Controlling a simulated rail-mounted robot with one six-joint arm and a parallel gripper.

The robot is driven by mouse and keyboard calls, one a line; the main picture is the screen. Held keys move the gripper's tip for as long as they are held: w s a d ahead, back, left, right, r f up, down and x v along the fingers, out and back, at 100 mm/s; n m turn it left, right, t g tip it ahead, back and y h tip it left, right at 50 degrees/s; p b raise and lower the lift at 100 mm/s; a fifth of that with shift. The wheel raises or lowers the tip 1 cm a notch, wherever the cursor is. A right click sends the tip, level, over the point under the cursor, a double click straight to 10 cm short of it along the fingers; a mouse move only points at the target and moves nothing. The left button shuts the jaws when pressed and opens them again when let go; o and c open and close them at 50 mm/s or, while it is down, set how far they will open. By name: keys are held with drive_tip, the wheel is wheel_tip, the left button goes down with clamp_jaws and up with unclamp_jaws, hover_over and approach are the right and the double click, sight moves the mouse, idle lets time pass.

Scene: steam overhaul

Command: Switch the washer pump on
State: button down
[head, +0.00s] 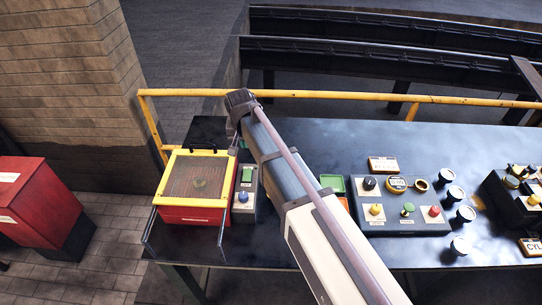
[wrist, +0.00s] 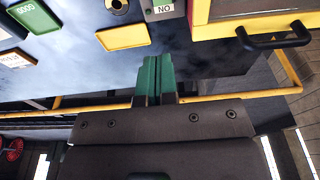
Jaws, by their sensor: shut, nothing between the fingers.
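The washer (head: 196,217) is a red box with a yellow-framed lid at the left end of the bench. Its yellow frame and black handle (wrist: 272,40) show in the wrist view. A narrow grey control box (head: 243,212) with a green switch (head: 247,174) and a blue knob (head: 243,196) stands just right of it. In the wrist view a grey box edge with a "NO" label (wrist: 164,9) is cut off at the top. My gripper (wrist: 156,60) has green fingers shut together, empty, apart from that box. In the head view it is at the bench's back edge, its fingertips partly hidden.
A yellow rail (head: 330,94) runs behind the bench (head: 300,132). A wider grey panel (head: 400,217) with several knobs stands right of my arm, beside several round dark-topped items. A green tray (head: 333,182) is between. A red cabinet (head: 42,200) stands at far left.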

sight(247, 169)
drive_tip(key=f+b, duration=0.4)
drive_tip(key=w+f+b, duration=0.1)
drive_tip(key=f+b, duration=0.9)
drive_tip(key=shift+w+a, duration=0.15)
drive_tip(key=shift+w, duration=0.25)
drive_tip(key=shift+r, duration=0.1)
